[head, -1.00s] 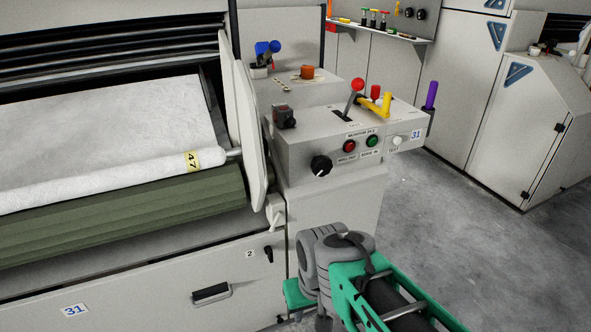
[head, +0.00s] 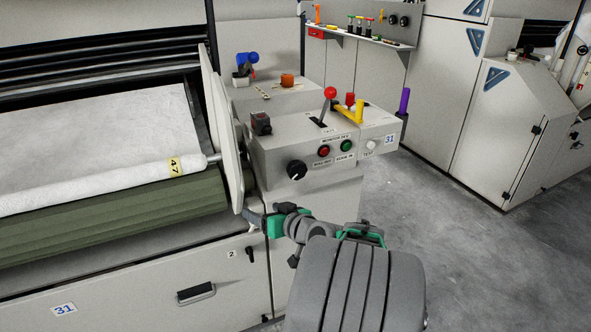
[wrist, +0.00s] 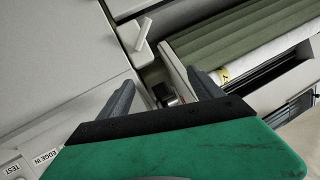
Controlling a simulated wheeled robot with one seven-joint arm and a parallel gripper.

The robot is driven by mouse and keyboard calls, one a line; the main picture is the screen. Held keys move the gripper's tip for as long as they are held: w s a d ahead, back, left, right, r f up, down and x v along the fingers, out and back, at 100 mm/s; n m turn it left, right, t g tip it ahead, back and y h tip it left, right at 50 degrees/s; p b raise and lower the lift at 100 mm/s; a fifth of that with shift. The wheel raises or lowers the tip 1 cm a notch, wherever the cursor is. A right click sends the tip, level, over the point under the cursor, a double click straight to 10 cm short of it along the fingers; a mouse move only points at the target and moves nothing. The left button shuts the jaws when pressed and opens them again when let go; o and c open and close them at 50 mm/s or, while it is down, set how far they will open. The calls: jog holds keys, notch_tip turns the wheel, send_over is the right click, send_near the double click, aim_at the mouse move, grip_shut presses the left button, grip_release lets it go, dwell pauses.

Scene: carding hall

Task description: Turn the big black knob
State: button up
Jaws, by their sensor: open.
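The big black knob (head: 297,170) is on the front face of the grey control box (head: 335,178), at its lower left, with a white pointer mark. My gripper (head: 258,218) is in front of the machine, below and left of the knob, apart from it. In the wrist view my gripper (wrist: 162,78) is open, its two grey fingers spread. A small dark object (wrist: 163,94) shows between them; I cannot tell whether it is the knob.
A side plate (head: 222,145) and green roller (head: 120,205) stand left. Floor (head: 455,250) is clear at right.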

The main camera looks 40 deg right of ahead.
aim_at(298, 174)
jog(key=s+d+r+m+t+h, duration=0.2)
jog(key=s+d+r, duration=0.1)
jog(key=d, duration=0.3)
jog(key=s+d+r+m+t+h, duration=0.1)
jog(key=s+d+r+h, duration=0.15)
jog(key=d, duration=0.25)
jog(key=x, duration=0.8)
jog(key=shift+d, duration=0.15)
jog(key=shift+m, duration=0.3)
jog(key=c, duration=1.4)
